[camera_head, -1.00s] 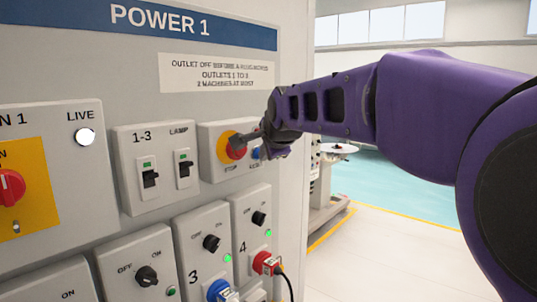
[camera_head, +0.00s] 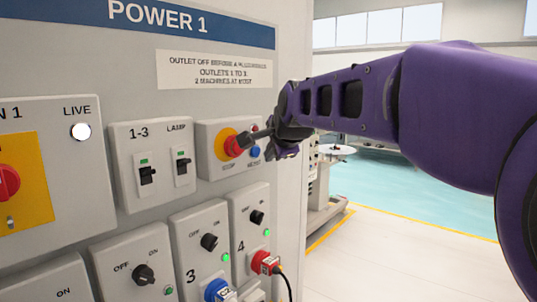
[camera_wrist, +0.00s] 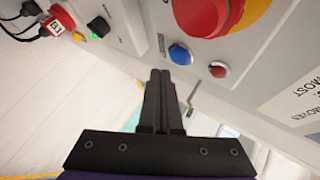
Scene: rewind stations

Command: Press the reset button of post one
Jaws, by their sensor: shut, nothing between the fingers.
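The post one panel is headed POWER 1 (camera_head: 158,17). Its upper right box (camera_head: 207,166) carries a red stop knob on a yellow ring (camera_head: 220,141), a small blue button (camera_head: 255,152) and a small red lamp or button (camera_head: 255,128). The blue button's label is too blurred to read. My gripper (camera_head: 247,140) is shut and empty, in front of this box and pointing at it. In the wrist view the fingertips (camera_wrist: 160,72) appear just beside the blue button (camera_wrist: 180,54), with the small red one (camera_wrist: 218,69) to the right and the stop knob (camera_wrist: 202,14) above. Contact cannot be told.
Outlet boxes with black knobs sit below, and a red plug (camera_head: 264,262) and a blue plug (camera_head: 218,291) stick out there. A switch box marked 1-3 (camera_head: 130,190) is to the left. Open floor (camera_head: 400,255) lies right of the panel.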

